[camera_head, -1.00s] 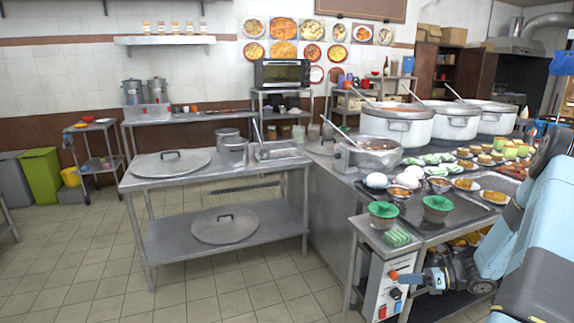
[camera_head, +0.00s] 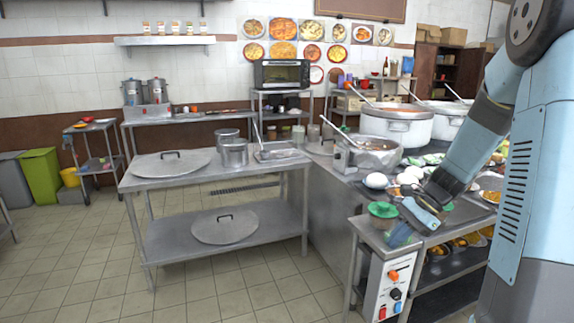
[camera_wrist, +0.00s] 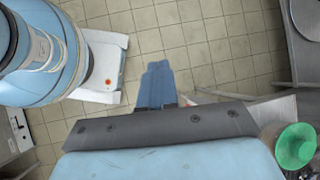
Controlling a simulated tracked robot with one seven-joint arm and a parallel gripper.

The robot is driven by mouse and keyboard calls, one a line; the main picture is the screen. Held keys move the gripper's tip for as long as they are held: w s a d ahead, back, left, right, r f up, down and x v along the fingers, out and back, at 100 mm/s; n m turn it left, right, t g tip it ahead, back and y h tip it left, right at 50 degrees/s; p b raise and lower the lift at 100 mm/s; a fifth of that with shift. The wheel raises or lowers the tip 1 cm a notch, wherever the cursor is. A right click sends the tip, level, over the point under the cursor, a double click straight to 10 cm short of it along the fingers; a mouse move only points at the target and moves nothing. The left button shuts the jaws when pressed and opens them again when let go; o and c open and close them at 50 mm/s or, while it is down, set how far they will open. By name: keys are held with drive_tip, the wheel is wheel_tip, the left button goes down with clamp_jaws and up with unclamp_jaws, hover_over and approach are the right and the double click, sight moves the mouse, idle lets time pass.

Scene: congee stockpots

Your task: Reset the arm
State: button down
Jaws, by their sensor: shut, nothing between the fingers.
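My gripper (camera_head: 398,237) is shut and empty at the end of my blue arm. In the head view it hangs over the front left end of the counter, close beside a green-topped bowl (camera_head: 382,210); I cannot tell whether they touch. In the wrist view the blue fingers (camera_wrist: 157,72) lie together with tiled floor behind them. The green top (camera_wrist: 294,146) shows at that view's lower right. My arm rises at the right of the head view and covers part of the counter food and the rear pots.
Large stockpots (camera_head: 397,124) with ladles and a pan (camera_head: 367,154) stand along the counter. A control box (camera_head: 391,286) with knobs fronts its near end. A steel table (camera_head: 216,178) with lids stands left. The tiled floor (camera_head: 75,260) at the front left is free.

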drive_tip(key=s+a+r+n+t+h, duration=0.2)
drive_tip(key=s+r+n+t+h, duration=0.1)
drive_tip(key=s+r+n, duration=0.4)
drive_tip(key=s+a+r+n+t+h, duration=0.3)
drive_tip(key=s+r+n, duration=0.4)
drive_tip(key=s+r, duration=0.3)
drive_tip(key=s+h, duration=0.1)
drive_tip(key=s, duration=0.1)
drive_tip(key=shift+s+r, duration=0.35)
